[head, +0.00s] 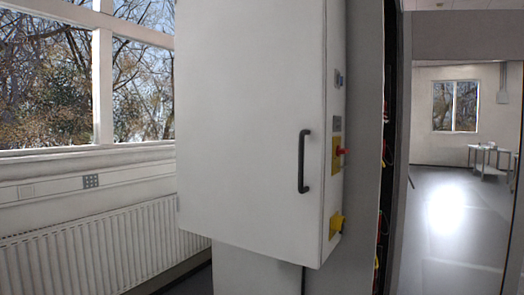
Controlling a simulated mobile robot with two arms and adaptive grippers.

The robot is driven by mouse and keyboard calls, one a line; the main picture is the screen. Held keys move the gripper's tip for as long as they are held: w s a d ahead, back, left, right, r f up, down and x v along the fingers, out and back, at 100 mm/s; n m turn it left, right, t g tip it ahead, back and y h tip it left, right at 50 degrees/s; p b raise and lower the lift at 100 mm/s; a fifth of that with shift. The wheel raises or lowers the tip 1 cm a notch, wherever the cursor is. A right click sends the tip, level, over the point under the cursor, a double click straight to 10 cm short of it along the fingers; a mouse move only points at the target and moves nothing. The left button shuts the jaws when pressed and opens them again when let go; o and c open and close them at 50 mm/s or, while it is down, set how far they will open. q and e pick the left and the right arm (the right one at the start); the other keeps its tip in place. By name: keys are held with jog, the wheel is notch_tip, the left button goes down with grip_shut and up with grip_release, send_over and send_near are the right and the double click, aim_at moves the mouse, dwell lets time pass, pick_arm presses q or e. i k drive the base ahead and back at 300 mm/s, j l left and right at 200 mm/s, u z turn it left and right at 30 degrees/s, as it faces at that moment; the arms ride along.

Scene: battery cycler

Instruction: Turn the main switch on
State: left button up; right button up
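A tall light-grey cabinet box (245,120) with a black vertical handle (304,161) fills the middle of the head view. Higher up is a small dark fitting (340,79). Neither of my grippers is in view.
A white radiator (95,245) and a windowed wall stand on the left. Right of the box is a tall grey panel (358,150) with red and yellow cables along its dark edge. Further right is open grey floor (445,225), with a white table (487,150) at the back.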

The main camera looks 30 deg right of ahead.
aim_at(340, 151)
jog(key=l+u, duration=0.3)
jog(key=l, duration=0.2)
jog(key=l+u, duration=0.3)
jog(key=l, duration=0.25)
jog(key=l+u, duration=0.3)
jog(key=l, duration=0.2)
jog(key=k+l+u, duration=0.15)
jog(key=l+u, duration=0.15)
jog(key=l, duration=0.2)
jog(key=k+l+u, duration=0.15)
jog(key=l+u, duration=0.15)
jog(key=l, duration=0.15)
